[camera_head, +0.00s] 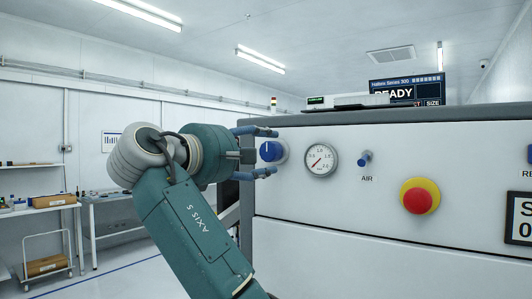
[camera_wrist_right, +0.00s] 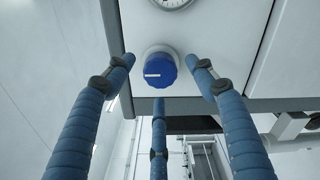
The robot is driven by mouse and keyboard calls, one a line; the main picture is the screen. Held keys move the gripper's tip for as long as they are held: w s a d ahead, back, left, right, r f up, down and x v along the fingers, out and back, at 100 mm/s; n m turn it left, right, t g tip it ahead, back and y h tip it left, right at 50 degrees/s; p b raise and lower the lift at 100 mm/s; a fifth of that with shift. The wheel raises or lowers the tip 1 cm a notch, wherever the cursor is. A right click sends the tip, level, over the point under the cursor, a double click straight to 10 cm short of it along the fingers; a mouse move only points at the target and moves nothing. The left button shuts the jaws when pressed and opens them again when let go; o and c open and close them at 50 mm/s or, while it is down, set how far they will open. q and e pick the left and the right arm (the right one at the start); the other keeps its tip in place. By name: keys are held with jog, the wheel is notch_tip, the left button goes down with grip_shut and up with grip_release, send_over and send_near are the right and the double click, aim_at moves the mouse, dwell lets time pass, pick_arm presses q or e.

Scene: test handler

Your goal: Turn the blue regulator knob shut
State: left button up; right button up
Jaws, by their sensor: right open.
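The blue regulator knob (camera_head: 270,151) is on the white front panel of the machine, near its left edge. It has a white mark on its face. In the right wrist view the knob (camera_wrist_right: 160,69) is ahead of my right gripper, with a white mark pointing left. My right gripper (camera_head: 268,152) is open, its blue fingers spread around the knob's line. In the wrist view the fingers (camera_wrist_right: 160,82) stand apart with visible gaps to the knob. Whether any finger touches it I cannot tell, but none appears to. My left gripper is not in view.
Right of the knob are a pressure gauge (camera_head: 320,160), a small AIR toggle (camera_head: 365,158) and a red emergency button (camera_head: 417,199) on a yellow base. A READY display (camera_head: 405,92) stands on top. Benches (camera_head: 105,198) and a cart (camera_head: 45,265) are at the left.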

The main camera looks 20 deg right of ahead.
jog(key=v, duration=0.9)
jog(key=shift+s, duration=0.3)
jog(key=shift+a, duration=0.15)
